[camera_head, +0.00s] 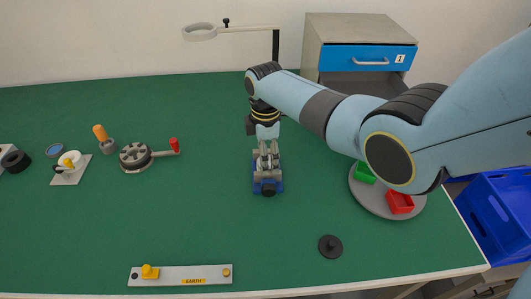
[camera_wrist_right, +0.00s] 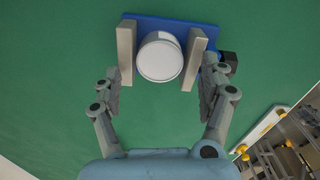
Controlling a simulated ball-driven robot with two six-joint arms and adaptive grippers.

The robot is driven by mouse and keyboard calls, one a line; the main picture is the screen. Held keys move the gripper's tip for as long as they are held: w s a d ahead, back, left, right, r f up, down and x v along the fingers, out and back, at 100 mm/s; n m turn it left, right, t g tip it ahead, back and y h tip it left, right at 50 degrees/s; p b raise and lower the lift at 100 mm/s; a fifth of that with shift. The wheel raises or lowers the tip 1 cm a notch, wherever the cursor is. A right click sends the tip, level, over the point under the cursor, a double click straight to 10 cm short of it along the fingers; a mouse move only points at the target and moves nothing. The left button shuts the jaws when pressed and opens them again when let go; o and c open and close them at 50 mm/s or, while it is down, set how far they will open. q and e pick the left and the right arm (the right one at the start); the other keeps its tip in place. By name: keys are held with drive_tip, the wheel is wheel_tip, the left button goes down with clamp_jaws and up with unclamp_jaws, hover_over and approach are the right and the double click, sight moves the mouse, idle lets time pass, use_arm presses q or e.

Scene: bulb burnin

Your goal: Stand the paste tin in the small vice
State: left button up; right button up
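The small vice (camera_head: 267,186) has a blue base, grey jaws and a black knob, and stands mid-table. The wrist view shows the vice's blue base (camera_wrist_right: 185,24) with a jaw on each side of the paste tin (camera_wrist_right: 159,60). The tin is round with a pale top and looks upright between the jaws; a narrow gap shows at the right jaw. My right gripper (camera_wrist_right: 163,92) is open and empty, its fingers spread wide and clear of the tin. In the head view this gripper (camera_head: 266,146) points down just above the vice. My left gripper is not in view.
A round grey tray (camera_head: 376,203) with green and red bins stands right of the vice. A black disc (camera_head: 330,246) lies in front of it. A metal EARTH bar (camera_head: 205,275) lies near the front edge. A black fixture with a red-handled crank (camera_head: 135,156) stands left.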

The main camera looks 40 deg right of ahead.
wheel_tip(320, 180, up, 12)
idle(0.6)
drive_tip(key=shift+f, duration=0.1)
idle(0.4)
